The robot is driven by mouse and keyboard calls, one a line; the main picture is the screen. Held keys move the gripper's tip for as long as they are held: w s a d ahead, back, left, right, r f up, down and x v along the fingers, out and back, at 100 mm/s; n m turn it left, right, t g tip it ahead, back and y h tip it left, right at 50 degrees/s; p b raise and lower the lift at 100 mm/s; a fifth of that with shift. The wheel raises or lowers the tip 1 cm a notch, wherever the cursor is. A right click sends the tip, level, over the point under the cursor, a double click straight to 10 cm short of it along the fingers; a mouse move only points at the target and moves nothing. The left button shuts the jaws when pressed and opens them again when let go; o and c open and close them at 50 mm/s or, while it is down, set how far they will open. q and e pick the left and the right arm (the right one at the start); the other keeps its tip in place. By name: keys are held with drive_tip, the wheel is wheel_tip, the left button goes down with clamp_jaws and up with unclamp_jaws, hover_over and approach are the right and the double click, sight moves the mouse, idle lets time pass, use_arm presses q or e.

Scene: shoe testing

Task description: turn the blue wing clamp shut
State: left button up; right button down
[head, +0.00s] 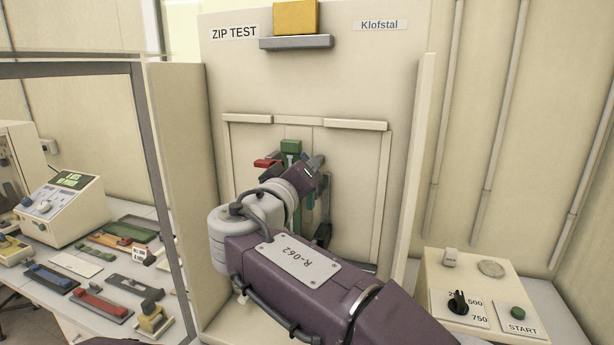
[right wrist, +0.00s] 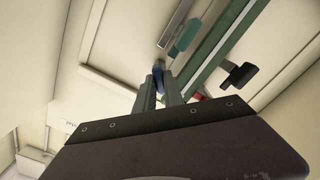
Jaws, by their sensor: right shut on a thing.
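My right gripper (head: 316,165) reaches up to the front of the ZIP TEST fixture, and its forearm and wrist hide much of the fixture's lower middle. In the right wrist view, the gripper (right wrist: 160,82) is shut on the blue wing clamp (right wrist: 158,70), of which only a small dark blue part shows between the fingertips. How far the clamp is turned cannot be told. My left gripper is not in view.
A green block (head: 291,146) and a red piece (head: 267,163) sit close to the gripper. A black knob (right wrist: 238,76) is near it. A control box (head: 480,290) stands at right. A side table (head: 85,215) at left holds several coloured pieces.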

drive_tip(key=shift+f+n, duration=0.15)
drive_tip(key=shift+n, duration=4.35)
drive_tip(key=c, duration=1.4)
unclamp_jaws()
drive_tip(key=shift+c, duration=0.2)
drive_tip(key=shift+a, duration=0.1)
drive_tip(key=b+v, duration=0.2)
drive_tip(key=v, duration=0.7)
